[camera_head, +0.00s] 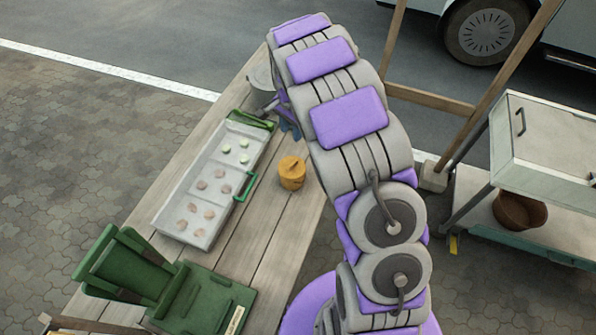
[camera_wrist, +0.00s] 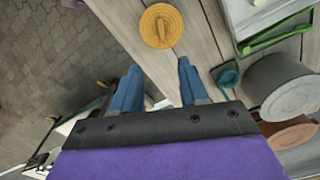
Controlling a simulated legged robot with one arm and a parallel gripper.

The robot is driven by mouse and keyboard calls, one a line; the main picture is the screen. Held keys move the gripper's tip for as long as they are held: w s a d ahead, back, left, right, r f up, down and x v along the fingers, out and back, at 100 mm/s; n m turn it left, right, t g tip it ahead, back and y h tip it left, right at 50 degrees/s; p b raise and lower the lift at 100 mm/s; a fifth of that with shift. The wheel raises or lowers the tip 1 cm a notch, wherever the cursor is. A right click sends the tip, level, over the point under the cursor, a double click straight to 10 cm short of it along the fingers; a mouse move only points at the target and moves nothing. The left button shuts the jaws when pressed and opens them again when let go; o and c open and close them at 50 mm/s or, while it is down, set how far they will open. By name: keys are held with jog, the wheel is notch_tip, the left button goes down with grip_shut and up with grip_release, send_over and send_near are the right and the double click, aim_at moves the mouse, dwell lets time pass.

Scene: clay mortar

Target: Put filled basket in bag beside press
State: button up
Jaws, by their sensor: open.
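My gripper (camera_wrist: 158,88) is open, with two blue fingers apart and nothing between them. In the head view the pot (camera_head: 292,172) stands right of a pale tray (camera_head: 180,216) holding several flat round pieces; my arm mostly hides the gripper. A green hinged device (camera_head: 190,300), perhaps the press, stands at the table's near end. I cannot clearly identify a filled basket or a bag in either view.
A grey pot (camera_head: 262,78) stands at the table's far end; a grey pot (camera_wrist: 288,86) and a teal item (camera_wrist: 228,76) are right of my gripper. A cart (camera_head: 545,140) with a brown bowl (camera_head: 520,210) stands right. Bare planks show around the orange pot.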

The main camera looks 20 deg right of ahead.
jog(key=b, duration=0.1)
send_over(291, 164)
jog(key=f, duration=1.2)
jog(key=shift+s+d, duration=0.15)
jog(key=shift+s, duration=0.15)
jog(key=shift+w+f+b, duration=0.15)
jog(key=shift+f+b, duration=0.15)
jog(key=shift+f, duration=1.1)
jog(key=shift+w+f+b, duration=0.1)
jog(key=shift+f+b, duration=0.2)
jog(key=shift+f, duration=1.05)
grip_shut()
